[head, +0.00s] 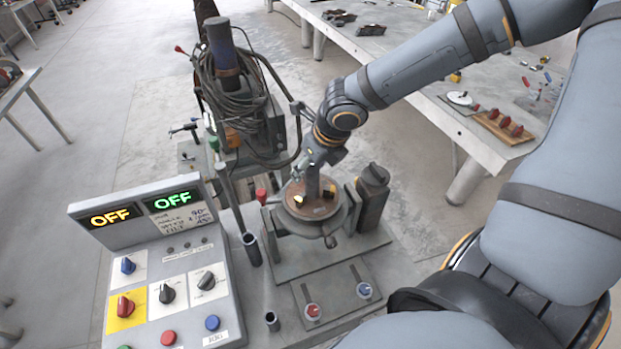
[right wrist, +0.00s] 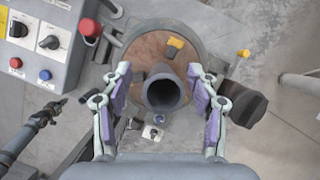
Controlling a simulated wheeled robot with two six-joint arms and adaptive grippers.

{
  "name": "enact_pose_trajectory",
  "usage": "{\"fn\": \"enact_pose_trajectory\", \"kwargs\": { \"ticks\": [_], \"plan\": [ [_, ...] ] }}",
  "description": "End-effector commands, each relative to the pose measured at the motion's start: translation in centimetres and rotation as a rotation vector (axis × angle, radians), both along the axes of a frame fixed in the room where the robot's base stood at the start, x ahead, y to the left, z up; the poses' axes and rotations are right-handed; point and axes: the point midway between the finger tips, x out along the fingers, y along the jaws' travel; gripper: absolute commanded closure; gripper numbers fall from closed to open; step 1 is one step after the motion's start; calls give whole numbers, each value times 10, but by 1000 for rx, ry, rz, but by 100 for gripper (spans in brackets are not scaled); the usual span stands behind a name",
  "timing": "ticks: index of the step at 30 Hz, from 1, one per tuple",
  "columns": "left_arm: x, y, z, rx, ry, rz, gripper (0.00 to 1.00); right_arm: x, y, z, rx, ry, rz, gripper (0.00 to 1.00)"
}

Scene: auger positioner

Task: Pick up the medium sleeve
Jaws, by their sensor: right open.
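A grey, hollow metal sleeve (right wrist: 154,97) stands upright on the round rusty turntable (right wrist: 135,55) of the positioner. It shows in the head view as a short post (head: 313,181) on the turntable (head: 293,211). My right gripper (right wrist: 160,88) is open, with one purple-padded finger on each side of the sleeve and a gap on both sides. In the head view the right gripper (head: 318,164) is above the turntable, its fingers small and partly hidden. My left gripper is not in view.
A control panel (head: 150,255) with knobs and two OFF displays stands at the left. A dark block (head: 373,185) is right of the turntable, and a red knob (head: 261,194) is left of it. A grey workbench (head: 440,75) with small parts stands behind.

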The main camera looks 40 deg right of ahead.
Motion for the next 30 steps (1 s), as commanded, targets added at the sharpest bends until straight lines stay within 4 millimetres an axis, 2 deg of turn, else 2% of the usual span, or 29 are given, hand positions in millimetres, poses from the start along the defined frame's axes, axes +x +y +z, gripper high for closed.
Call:
{"fn": "enact_pose_trajectory", "kwargs": {
  "ticks": [4,17,30],
  "plan": [
    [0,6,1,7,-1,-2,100,0,0,1,0,-1,0,41],
    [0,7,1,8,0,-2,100,0,0,1,0,0,0,100],
    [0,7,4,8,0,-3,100,1,0,7,-2,-2,-1,100]
  ]
}}
